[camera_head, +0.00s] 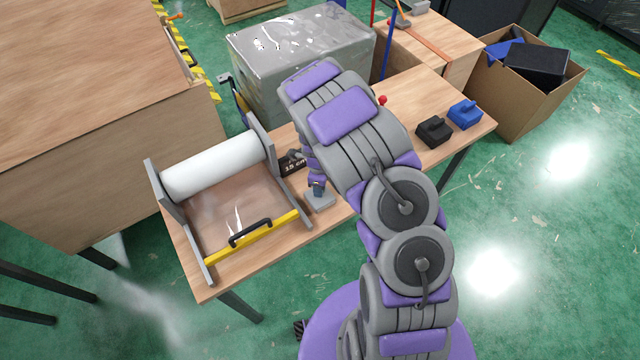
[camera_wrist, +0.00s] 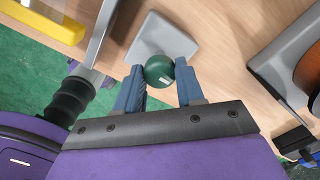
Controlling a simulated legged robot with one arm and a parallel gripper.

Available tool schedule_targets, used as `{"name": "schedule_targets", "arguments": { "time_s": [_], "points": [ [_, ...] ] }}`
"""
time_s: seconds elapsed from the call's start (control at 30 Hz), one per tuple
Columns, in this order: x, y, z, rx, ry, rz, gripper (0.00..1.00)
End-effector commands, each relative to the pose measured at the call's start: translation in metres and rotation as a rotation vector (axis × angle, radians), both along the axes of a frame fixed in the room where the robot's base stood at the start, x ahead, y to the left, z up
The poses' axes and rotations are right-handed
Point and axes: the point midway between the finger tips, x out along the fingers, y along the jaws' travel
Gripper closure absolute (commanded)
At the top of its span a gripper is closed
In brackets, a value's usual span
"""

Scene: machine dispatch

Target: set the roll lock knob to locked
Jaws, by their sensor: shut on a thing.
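A round green knob (camera_wrist: 159,71) with a small white mark sits on a grey base plate (camera_wrist: 160,37) on the wooden table. My gripper (camera_wrist: 160,68) has its two blue-grey fingers on either side of the knob and is shut on it. In the head view, my gripper (camera_head: 318,186) reaches down to the grey base (camera_head: 320,200), just right of the roll dispenser frame (camera_head: 209,280). The knob is hidden there by my gripper. The frame holds a white roll (camera_head: 214,166). I cannot read which setting the knob is in.
A yellow bar with a black handle (camera_head: 250,233) crosses the dispenser's front. A wrapped grey box (camera_head: 300,60) is at the back. Black (camera_head: 433,131) and blue (camera_head: 465,115) blocks lie at the right.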

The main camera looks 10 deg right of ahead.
Motion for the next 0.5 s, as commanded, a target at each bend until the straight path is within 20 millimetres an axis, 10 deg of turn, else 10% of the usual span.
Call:
{"name": "schedule_targets", "arguments": {
  "time_s": [0.2, 0.23, 0.5],
  "points": [
    [0.0039, 0.0004, 0.0019, 0.000, -0.011, -0.001, 0.93],
    [0.0040, 0.0004, 0.0019, 0.000, -0.011, -0.001, 0.59],
    [0.0013, 0.0002, 0.0014, 0.000, -0.007, 0.000, 0.37]
  ]
}}
